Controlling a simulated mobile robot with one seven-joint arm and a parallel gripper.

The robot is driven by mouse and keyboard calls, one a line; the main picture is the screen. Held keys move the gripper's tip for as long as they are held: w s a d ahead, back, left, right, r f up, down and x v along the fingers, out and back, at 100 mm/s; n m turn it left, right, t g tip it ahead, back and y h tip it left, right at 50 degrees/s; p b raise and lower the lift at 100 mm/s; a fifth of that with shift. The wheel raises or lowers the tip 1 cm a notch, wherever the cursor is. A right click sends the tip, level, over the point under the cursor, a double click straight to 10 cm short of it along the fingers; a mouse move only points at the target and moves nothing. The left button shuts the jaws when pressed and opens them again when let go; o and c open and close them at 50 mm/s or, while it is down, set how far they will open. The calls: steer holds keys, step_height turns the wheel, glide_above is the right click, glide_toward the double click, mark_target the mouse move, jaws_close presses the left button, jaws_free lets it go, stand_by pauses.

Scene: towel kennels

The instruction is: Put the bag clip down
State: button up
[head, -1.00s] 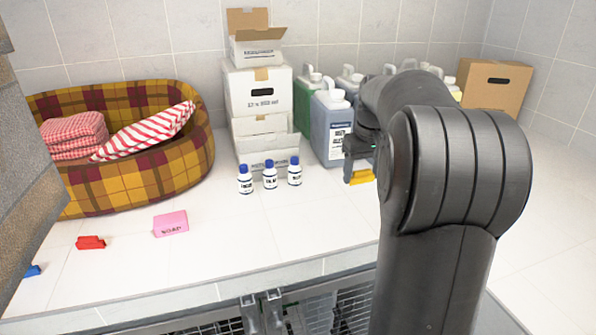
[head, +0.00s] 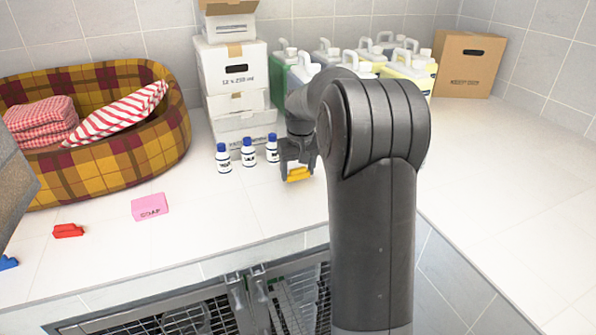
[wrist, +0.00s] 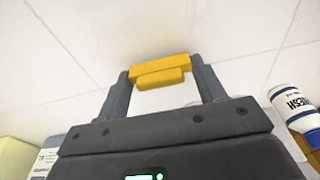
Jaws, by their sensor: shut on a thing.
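The yellow bag clip (head: 299,174) is held in my gripper (head: 298,172), in front of the small bottles in the head view. In the wrist view the clip (wrist: 160,70) lies across between the two fingertips of my gripper (wrist: 160,76), which is shut on it. White tiled surface shows beyond it; I cannot tell how high the clip is above the worktop (head: 230,215). A red clip (head: 68,231) and a blue clip (head: 8,263) lie on the worktop at the left.
Three blue-capped bottles (head: 248,153) stand left of my gripper; one shows in the wrist view (wrist: 293,105). A pink soap box (head: 150,207), a plaid pet bed (head: 150,145), stacked cartons (head: 237,75) and jugs (head: 410,68) surround the area. Worktop between soap and gripper is clear.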

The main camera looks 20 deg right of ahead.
steer(key=shift+f, duration=0.3)
steer(key=o, duration=1)
steer(key=shift+f, duration=0.1)
steer(key=shift+c, duration=0.2)
step_height(320, 180, up, 12)
steer(key=s, duration=0.2)
steer(key=s+a+r+t, duration=0.15)
steer(key=s+a, duration=0.25)
steer(key=s, duration=0.4)
steer(key=s+a+r+t, duration=0.1)
steer(key=s+a+r, duration=0.1)
steer(key=s+a, duration=0.4)
steer(key=s+a+f+t, duration=0.1)
steer(key=s+f, duration=0.2)
steer(key=s, duration=0.6)
steer(key=s+a+f, duration=0.2)
steer(key=s+f, duration=0.2)
steer(key=s, duration=0.5)
steer(key=shift+t, duration=0.35)
